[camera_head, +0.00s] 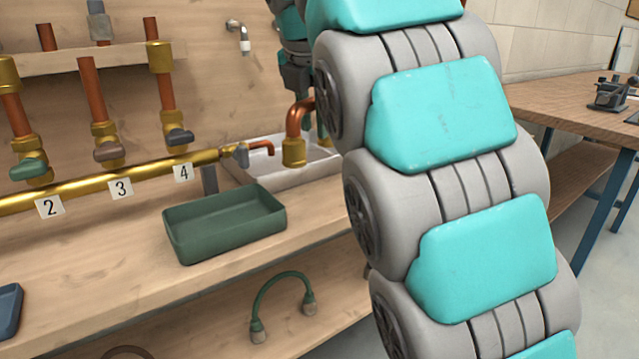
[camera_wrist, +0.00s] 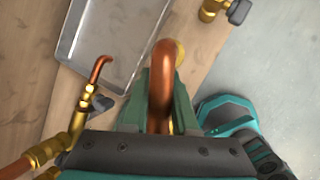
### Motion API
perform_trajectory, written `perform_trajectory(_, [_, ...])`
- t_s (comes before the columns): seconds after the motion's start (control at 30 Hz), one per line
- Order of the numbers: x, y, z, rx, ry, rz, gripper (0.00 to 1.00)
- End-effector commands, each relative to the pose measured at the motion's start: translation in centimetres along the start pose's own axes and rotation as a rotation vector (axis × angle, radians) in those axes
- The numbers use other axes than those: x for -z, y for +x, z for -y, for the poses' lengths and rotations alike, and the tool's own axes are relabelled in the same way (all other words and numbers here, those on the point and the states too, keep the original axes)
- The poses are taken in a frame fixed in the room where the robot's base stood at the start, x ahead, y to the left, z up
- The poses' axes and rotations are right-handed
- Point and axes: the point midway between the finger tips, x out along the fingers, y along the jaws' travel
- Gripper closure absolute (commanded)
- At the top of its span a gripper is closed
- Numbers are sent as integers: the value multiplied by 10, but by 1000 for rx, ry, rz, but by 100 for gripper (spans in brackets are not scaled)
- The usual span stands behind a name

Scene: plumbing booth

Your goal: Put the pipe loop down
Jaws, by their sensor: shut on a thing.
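The pipe loop (camera_head: 297,118) is a bent copper tube with a brass end fitting. In the head view its near end hangs in front of the sink basin, partly hidden by my arm. In the wrist view the copper bend (camera_wrist: 162,75) rises between the green fingers of my gripper (camera_wrist: 160,112), which is shut on it. One brass end shows just beyond the bend; the other end is mostly hidden. The loop appears held above the bench near the basin's side; I cannot tell the exact height.
A pale sink basin (camera_head: 285,168) is set in the bench and also shows in the wrist view (camera_wrist: 112,40). A green tray (camera_head: 225,224) stands in front of it. A brass manifold (camera_head: 90,191) with valves runs left. A green hose (camera_head: 283,292) lies on the lower shelf.

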Motion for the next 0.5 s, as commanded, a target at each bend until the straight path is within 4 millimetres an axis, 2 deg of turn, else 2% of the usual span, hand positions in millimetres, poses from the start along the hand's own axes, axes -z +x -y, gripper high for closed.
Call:
perform_trajectory(0.13, [3,6,2,0,0,1,100])
perform_trajectory(0.5, [19,44,11,3,2,-1,100])
